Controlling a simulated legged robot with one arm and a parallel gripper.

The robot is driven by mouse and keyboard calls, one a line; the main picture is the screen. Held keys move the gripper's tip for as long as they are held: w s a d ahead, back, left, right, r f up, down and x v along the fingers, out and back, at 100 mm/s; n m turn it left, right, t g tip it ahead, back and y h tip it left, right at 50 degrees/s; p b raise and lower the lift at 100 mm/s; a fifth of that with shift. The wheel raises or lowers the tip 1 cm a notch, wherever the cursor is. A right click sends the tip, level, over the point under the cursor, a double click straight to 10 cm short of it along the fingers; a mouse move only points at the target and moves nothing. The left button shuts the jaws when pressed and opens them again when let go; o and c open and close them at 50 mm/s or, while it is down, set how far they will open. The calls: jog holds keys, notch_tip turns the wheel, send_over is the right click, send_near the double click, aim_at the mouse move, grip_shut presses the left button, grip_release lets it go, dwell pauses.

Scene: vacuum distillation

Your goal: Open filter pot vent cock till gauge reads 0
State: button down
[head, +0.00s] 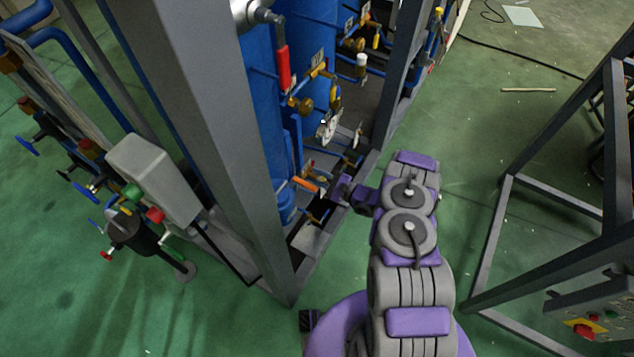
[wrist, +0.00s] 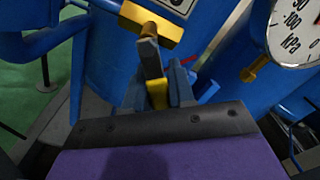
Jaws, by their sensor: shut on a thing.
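In the wrist view a brass-yellow cock (wrist: 155,28) with a grey lever stands in front of a blue vessel. Its lever reaches down between the fingers of my gripper (wrist: 160,88), which is shut on it; a yellow part shows between the jaws. The dial gauge (wrist: 294,32), marked in kPa, is cut off at the upper right, and I see no needle there. In the head view my gripper (head: 338,191) is low at the frame's edge, just right of an orange handle (head: 305,184). The gauge (head: 328,127) there is above it and too small to read.
A grey steel post (head: 205,130) stands left of the blue vessels (head: 258,95). A red handle (head: 283,67) and brass valves crowd the pipework. A grey box (head: 152,178) with valves is at left. Green floor is open to the right, before another frame (head: 545,200).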

jog(key=shift+w+d+r+n, duration=0.1)
jog(key=shift+w+n, duration=0.05)
jog(key=shift+n, duration=0.35)
jog(key=shift+w+d+r+n, duration=0.1)
jog(key=shift+n, duration=0.4)
jog(key=c, duration=1)
grip_release()
jog(key=shift+c, duration=0.2)
jog(key=p+v, duration=0.3)
jog(key=v, duration=1.4)
jog(key=shift+d, duration=0.2)
